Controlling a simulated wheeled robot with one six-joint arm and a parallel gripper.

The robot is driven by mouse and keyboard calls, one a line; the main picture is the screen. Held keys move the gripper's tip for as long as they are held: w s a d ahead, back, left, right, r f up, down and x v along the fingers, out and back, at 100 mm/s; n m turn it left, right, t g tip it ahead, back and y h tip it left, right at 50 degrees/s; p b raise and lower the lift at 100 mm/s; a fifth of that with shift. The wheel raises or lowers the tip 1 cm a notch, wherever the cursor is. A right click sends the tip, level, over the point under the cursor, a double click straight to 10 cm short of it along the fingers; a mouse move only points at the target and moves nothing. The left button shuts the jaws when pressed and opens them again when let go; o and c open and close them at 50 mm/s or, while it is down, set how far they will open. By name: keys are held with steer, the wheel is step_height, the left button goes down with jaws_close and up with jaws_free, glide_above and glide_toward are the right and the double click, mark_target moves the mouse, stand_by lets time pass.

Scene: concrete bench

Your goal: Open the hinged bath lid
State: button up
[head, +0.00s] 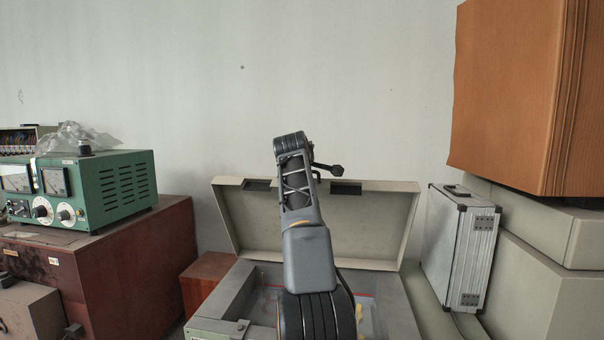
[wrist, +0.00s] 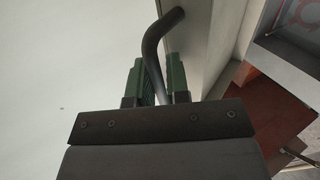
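The bath lid (head: 375,225) stands raised at the back of the grey bath (head: 228,300) in the head view, its hollow inner face toward me. The bath's opening shows below it, partly behind my arm. In the wrist view the lid's pale panel (wrist: 200,35) runs beside my gripper (wrist: 159,70). A dark bent bar handle (wrist: 152,42) passes between the green finger pads, which look closed around it. In the head view my arm crosses in front of the lid, and my fingers cannot be made out there.
A green instrument (head: 115,185) sits on a dark red cabinet (head: 150,260) at left. A silver case (head: 460,245) stands close to the lid's right side. An orange-brown box (head: 510,95) rests above grey boxes (head: 545,270) at right. The wall is behind the lid.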

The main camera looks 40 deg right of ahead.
steer(key=o, duration=0.3)
steer(key=b+v, duration=0.2)
steer(key=v, duration=1.2)
steer(key=shift+f, duration=0.1)
